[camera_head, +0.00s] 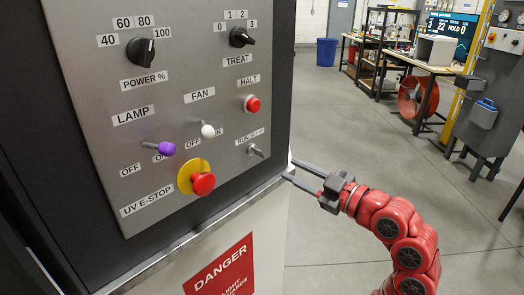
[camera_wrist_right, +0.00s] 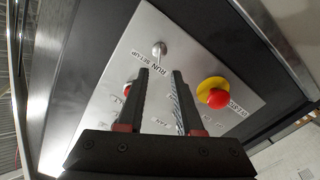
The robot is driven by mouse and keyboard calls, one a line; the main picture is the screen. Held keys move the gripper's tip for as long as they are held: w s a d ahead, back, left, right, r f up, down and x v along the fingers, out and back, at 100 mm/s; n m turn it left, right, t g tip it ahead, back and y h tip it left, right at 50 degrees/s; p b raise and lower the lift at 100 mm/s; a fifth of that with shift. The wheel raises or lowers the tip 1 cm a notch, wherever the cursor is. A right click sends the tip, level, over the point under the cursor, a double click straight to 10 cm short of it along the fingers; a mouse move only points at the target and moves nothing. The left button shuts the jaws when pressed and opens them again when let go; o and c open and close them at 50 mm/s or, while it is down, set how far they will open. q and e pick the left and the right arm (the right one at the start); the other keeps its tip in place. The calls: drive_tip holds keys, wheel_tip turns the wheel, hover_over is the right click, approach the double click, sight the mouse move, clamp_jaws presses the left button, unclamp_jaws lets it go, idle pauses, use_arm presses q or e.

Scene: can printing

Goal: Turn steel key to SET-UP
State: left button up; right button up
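The steel key (camera_head: 255,151) is a small metal key switch at the lower right of the grey control panel (camera_head: 190,75), beside the label RUN SET-UP (camera_head: 250,136). In the right wrist view the steel key (camera_wrist_right: 159,49) sticks out above the fingertips, near its label (camera_wrist_right: 150,61). My right gripper (camera_head: 289,170) is at the panel's lower right edge, to the right of and below the key. Its fingers are apart with nothing seen between them, and it does not appear to touch the key. In the right wrist view the right gripper (camera_wrist_right: 161,72) also shows open. My left gripper is not in view.
A red UV E-stop button (camera_head: 203,183) on a yellow plate, a purple lamp switch (camera_head: 167,149), a white fan switch (camera_head: 208,131) and a red halt button (camera_head: 252,104) project near the key. Clear floor (camera_head: 330,110) lies right of the cabinet.

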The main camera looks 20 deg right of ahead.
sight(263, 155)
drive_tip(key=p+x, duration=0.2)
drive_tip(key=x, duration=0.8)
drive_tip(key=shift+w, duration=0.2)
clamp_jaws()
idle(0.9)
